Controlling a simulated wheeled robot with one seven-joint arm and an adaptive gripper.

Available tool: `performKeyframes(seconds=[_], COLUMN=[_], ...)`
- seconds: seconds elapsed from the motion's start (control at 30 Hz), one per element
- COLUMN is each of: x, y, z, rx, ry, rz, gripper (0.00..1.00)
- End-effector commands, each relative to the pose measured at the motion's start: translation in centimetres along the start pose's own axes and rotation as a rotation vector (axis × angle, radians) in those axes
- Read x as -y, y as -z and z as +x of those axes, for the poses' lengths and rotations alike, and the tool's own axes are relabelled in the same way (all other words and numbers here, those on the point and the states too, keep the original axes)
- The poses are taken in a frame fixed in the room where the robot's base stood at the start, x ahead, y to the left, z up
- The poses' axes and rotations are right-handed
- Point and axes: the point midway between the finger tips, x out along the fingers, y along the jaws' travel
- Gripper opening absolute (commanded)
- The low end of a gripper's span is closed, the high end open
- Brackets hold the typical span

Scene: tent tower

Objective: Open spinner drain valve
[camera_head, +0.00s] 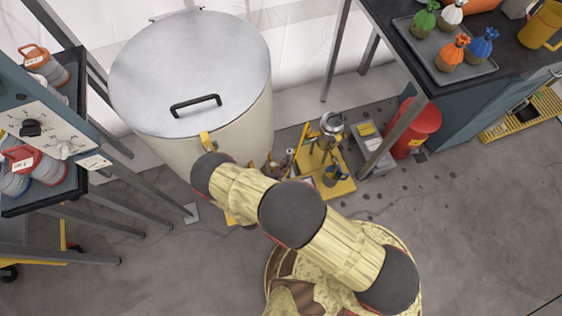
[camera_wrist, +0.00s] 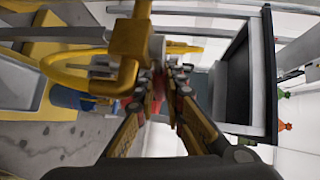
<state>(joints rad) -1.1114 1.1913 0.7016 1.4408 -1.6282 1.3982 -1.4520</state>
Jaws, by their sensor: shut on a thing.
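The spinner is a large cream drum (camera_head: 195,145) with a grey metal lid (camera_head: 190,65) and a black handle on top. My arm reaches over the floor to the front right of the drum. My gripper is hidden behind my arm in the head view. In the wrist view, my gripper (camera_wrist: 166,80) has its two fingers close together at a yellow valve-like fitting (camera_wrist: 130,40) with a curved yellow pipe or bar. It is shut on a small part there, with some red showing between the fingers. The fingers cover most of that part, so its position is unclear.
A yellow stand with a metal canister (camera_head: 331,123), a grey box (camera_head: 371,150) and a red bin (camera_head: 414,127) stand right of the drum. A dark table (camera_head: 480,88) is at upper right. A control panel (camera_head: 35,125) and rack are left. Floor at lower right is clear.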

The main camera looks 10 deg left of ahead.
Motion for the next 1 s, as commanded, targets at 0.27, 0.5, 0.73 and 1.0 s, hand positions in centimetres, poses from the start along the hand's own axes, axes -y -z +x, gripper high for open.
performKeyframes(seconds=[0.27, 0.5, 0.73, 1.0], x=[-0.28, -0.27, -0.27, -0.16], y=[0.40, 0.42, 0.40, 0.34], z=[-0.25, -0.27, -0.26, -0.25], rx=[-0.053, -0.057, -0.057, -0.057], ry=[-0.007, -0.008, -0.008, -0.006], rz=[0.009, 0.009, 0.009, 0.010], gripper=[0.00, 0.00, 0.16, 0.30])
